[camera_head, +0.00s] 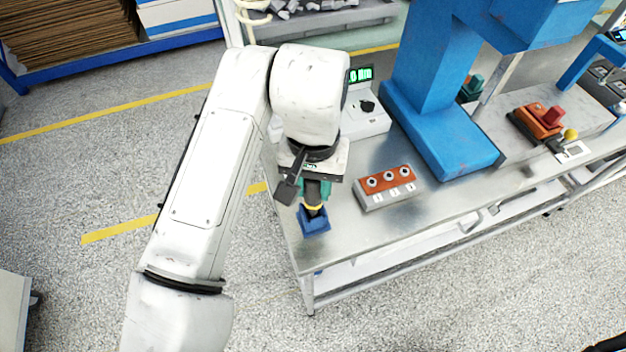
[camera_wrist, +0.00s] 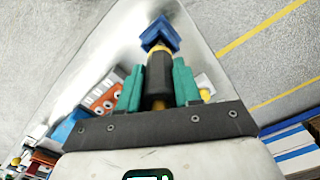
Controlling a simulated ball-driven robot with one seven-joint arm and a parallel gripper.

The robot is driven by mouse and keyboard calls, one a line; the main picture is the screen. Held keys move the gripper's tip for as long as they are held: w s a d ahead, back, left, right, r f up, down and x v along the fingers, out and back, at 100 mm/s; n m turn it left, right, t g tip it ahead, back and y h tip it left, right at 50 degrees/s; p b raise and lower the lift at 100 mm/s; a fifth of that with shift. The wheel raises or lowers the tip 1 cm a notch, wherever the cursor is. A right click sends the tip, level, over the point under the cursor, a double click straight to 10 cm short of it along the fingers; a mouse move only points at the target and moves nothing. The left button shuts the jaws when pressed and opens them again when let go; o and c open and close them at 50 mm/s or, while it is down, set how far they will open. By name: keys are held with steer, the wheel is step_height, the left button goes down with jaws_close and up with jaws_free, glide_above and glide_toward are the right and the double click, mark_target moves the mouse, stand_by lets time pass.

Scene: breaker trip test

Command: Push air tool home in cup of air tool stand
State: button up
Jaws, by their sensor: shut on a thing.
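The air tool has a black body (camera_wrist: 158,82) with a yellow collar toward its far end. My gripper (camera_wrist: 157,76) has its teal fingers shut on the black body, one on each side. The blue air tool stand (camera_head: 313,222) is on the left front corner of the metal bench, below my gripper (camera_head: 315,188) in the head view. The stand also shows in the wrist view (camera_wrist: 160,35), beyond the tool's yellow end. The yellow end meets the stand's cup in both views. How deep it sits is hidden.
An orange-topped block with three round sockets (camera_head: 388,187) lies right of the stand. A grey box with a green display (camera_head: 362,115) stands behind, near my wrist. A blue press frame (camera_head: 440,120) rises farther right. The bench's left edge is close to the stand.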

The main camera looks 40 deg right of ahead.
steer(key=shift+f+b, duration=0.55)
steer(key=shift+f, duration=0.35)
steer(key=o, duration=1.1)
steer(key=shift+r, duration=0.1)
step_height(320, 180, up, 11)
steer(key=shift+f, duration=0.2)
